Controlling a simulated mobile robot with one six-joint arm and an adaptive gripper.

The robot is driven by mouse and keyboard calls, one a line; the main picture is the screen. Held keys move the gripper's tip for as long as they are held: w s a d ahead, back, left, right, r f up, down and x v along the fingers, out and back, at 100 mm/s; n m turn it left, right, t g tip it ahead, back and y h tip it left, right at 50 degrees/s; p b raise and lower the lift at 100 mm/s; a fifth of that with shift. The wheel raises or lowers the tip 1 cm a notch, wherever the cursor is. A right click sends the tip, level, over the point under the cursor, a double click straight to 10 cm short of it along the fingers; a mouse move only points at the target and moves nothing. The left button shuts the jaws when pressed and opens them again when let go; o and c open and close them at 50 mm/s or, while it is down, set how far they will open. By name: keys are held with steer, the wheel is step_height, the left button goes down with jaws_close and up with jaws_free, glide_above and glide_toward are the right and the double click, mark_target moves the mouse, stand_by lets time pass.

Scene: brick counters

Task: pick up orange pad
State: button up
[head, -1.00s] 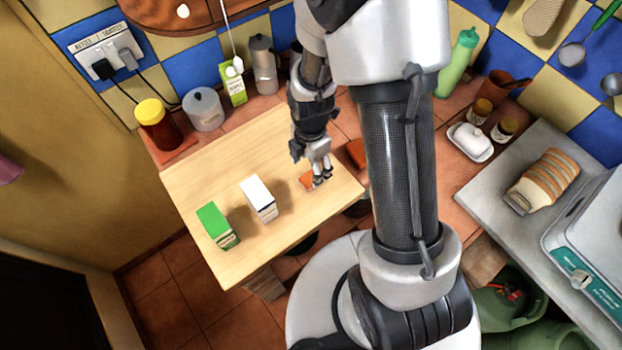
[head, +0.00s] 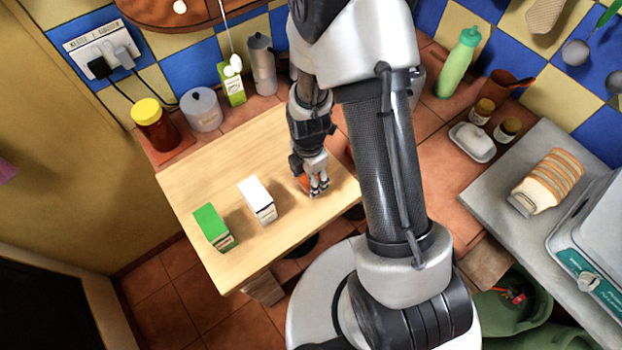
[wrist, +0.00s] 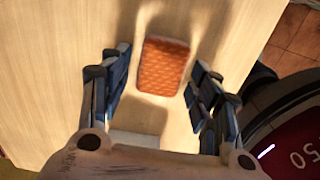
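The orange pad (wrist: 163,67) lies flat on the light wooden board in the wrist view, between and just beyond my gripper's fingertips. My gripper (wrist: 156,80) is open, with one finger left of the pad and one right of it, and clear gaps on both sides. In the head view my gripper (head: 318,190) points down over the right part of the board. Only a sliver of the orange pad (head: 303,184) shows there; the fingers hide the rest.
On the wooden board (head: 200,165) stand a white box (head: 257,200) and a green box (head: 213,226), left of my gripper. A red-brown jar (head: 154,128) and a grey canister (head: 202,110) stand behind it. The board's right edge is close to my gripper.

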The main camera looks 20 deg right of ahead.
steer(key=c, duration=0.7)
step_height(320, 180, up, 20)
steer(key=p, duration=0.5)
steer(key=o, duration=0.3)
steer(key=c, duration=0.4)
